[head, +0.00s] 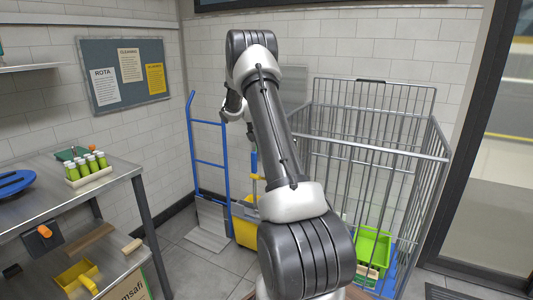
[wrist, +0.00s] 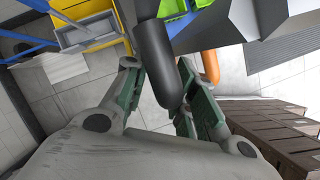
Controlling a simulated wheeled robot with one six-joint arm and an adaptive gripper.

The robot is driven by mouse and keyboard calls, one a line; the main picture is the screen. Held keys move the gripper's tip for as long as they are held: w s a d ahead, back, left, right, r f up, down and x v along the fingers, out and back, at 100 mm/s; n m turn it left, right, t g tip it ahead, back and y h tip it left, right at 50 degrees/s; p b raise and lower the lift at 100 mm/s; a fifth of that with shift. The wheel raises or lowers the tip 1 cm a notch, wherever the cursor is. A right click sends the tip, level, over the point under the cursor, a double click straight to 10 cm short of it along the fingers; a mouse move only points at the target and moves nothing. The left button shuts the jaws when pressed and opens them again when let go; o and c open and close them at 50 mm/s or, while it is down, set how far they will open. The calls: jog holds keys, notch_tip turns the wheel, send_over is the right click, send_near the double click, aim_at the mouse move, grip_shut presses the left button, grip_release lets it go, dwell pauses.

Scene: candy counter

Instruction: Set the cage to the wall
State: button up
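The cage (head: 385,151) is a tall grey wire trolley on a blue base, standing upright at the right near the tiled back wall (head: 420,45). I cannot tell whether it touches the wall. A green crate (head: 374,243) sits low inside it. In the head view my arm hides part of the cage and most of my gripper. In the wrist view my gripper (wrist: 158,88) has its green-padded fingers apart. A dark round-ended bar (wrist: 158,60) shows between them; I cannot tell what it belongs to or whether it touches a finger.
A blue hand truck (head: 209,162) leans by the back wall, with a yellow mop bucket (head: 245,232) beside it. A steel table (head: 118,178) holds green bottles (head: 88,166) at the left. A dark-framed doorway (head: 468,125) is at the right. Brown boxes (wrist: 275,130) show in the wrist view.

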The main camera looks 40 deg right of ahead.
jog(key=v, duration=1.2)
jog(key=s+a+f+m+y, duration=0.2)
jog(key=s+a+f+m, duration=0.25)
jog(key=m, duration=0.35)
jog(key=s+a+r+m+t+y, duration=0.1)
jog(key=s+a+r, duration=0.5)
jog(key=s+a, duration=0.7)
jog(key=s+a+r+m+t+y, duration=0.1)
jog(key=s+a+r+m+t, duration=0.3)
jog(key=s+a, duration=0.9)
jog(key=s+r+m, duration=0.2)
jog(key=s, duration=0.3)
jog(key=shift+t, duration=0.3)
